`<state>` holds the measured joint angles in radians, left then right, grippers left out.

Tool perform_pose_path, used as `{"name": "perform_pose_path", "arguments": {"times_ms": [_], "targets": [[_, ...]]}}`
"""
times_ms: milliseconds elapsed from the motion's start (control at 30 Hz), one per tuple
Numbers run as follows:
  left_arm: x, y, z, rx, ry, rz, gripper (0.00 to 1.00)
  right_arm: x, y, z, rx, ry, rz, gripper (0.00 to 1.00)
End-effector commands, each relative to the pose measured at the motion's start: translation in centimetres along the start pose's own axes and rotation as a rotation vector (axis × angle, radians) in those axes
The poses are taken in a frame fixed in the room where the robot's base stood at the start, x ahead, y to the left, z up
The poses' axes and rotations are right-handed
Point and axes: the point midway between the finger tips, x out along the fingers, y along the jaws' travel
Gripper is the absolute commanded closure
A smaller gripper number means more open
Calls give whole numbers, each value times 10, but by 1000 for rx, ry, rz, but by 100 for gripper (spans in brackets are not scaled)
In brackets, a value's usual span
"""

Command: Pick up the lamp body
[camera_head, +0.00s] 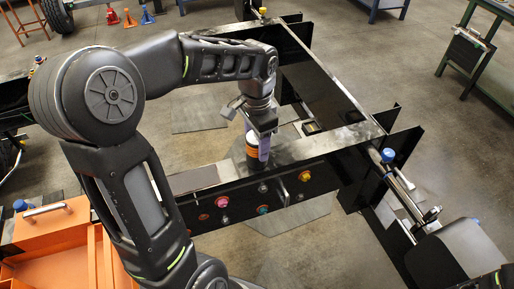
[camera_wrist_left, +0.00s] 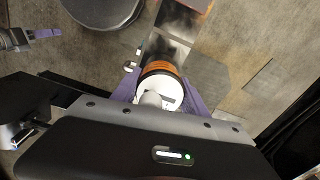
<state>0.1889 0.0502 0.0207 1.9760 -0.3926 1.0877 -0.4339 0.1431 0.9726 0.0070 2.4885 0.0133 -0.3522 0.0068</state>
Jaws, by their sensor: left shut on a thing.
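My left gripper (camera_head: 261,147) is shut on the lamp body (camera_head: 252,139), a short upright cylinder with dark and orange bands. It is held at the top edge of the black chassis beam; I cannot tell whether it touches the beam. In the left wrist view, the lamp body (camera_wrist_left: 158,80) shows a white end and an orange band between the purple fingers of my left gripper (camera_wrist_left: 160,92). What looks like my right gripper (camera_wrist_left: 42,35), with a purple finger, shows at the upper left of that view; its opening is unclear.
The black chassis frame (camera_head: 322,88) spans the middle, with several coloured knobs along its front beam. An orange toolbox (camera_head: 50,228) stands at the lower left. A green-topped table (camera_head: 478,50) is at the upper right. Open concrete floor lies beyond the frame.

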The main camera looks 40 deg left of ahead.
Motion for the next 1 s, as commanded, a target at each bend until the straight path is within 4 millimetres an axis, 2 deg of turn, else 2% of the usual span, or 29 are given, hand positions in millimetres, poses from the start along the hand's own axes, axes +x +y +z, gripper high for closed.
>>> {"name": "perform_pose_path", "arguments": {"times_ms": [267, 367, 700, 800, 1000], "targets": [[-10, 0, -1, 0, 3, -2, 100, 2, 1, 0, 0, 0, 0, 57], [-24, -1, -1, 1, 5, -3, 100, 5, 1, 0, -1, 1, -1, 57], [-87, 0, -1, 0, 2, -1, 100, 10, 2, -1, -3, 4, -4, 57], [-97, 0, 0, 0, 1, -1, 100, 10, 2, -1, -3, 4, -4, 57], [-101, 0, 0, 1, 1, 0, 100, 10, 2, -1, -2, 4, -4, 57]]}}
